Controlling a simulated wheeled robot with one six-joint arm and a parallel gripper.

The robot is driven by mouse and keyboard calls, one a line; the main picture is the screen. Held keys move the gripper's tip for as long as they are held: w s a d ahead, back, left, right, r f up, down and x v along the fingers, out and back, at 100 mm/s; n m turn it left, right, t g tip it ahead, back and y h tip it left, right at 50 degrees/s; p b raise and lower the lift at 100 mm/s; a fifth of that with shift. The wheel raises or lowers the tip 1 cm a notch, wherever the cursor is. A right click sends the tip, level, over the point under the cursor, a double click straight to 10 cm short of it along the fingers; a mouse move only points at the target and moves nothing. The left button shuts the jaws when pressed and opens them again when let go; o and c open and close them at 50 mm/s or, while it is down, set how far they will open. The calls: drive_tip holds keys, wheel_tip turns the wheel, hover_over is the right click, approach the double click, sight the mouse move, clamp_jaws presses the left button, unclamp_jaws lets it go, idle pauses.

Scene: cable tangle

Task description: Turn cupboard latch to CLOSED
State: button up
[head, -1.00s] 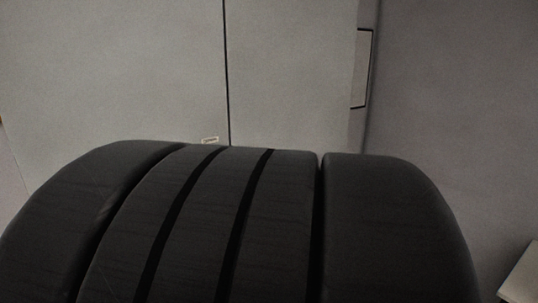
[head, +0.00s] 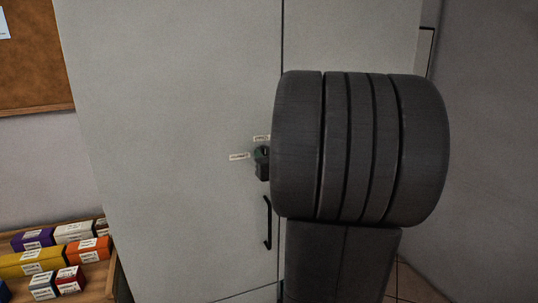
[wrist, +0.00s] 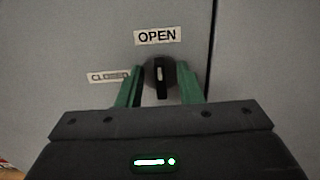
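The cupboard latch (wrist: 161,79) is a dark round knob with an upright bar, seen in the wrist view. Its bar lines up with the "OPEN" label (wrist: 157,36) above it. The "CLOSED" label (wrist: 108,76) is to the left, partly covered by a finger. My gripper (wrist: 161,65) has its two green fingers apart, one on each side of the knob. I see a gap on both sides of the bar; how deep the fingers reach is unclear. In the head view my arm hides most of the latch area, and the labels (head: 239,156) show beside it.
The grey cupboard door (head: 175,130) has a dark pull handle (head: 267,222) below the latch. A shelf (head: 113,285) with several coloured boxes stands at lower left. A cork board (head: 35,60) hangs at upper left. A grey wall is at right.

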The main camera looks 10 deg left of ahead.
drive_tip(key=shift+c, duration=0.4)
clamp_jaws()
drive_tip(key=shift+b, duration=0.3)
drive_tip(key=shift+s+a+f+n+b, duration=0.1)
drive_tip(key=shift+a+f+n+b, duration=0.1)
drive_tip(key=shift+n+b, duration=2.8)
drive_tip(key=shift+s+a+f+n+b, duration=0.15)
drive_tip(key=shift+f+n+b, duration=0.1)
drive_tip(key=shift+n+b, duration=2.75)
drive_tip(key=shift+s+a+f+n+b, duration=0.1)
drive_tip(key=shift+a+f+n+b, duration=0.1)
drive_tip(key=shift+n+b, duration=2.8)
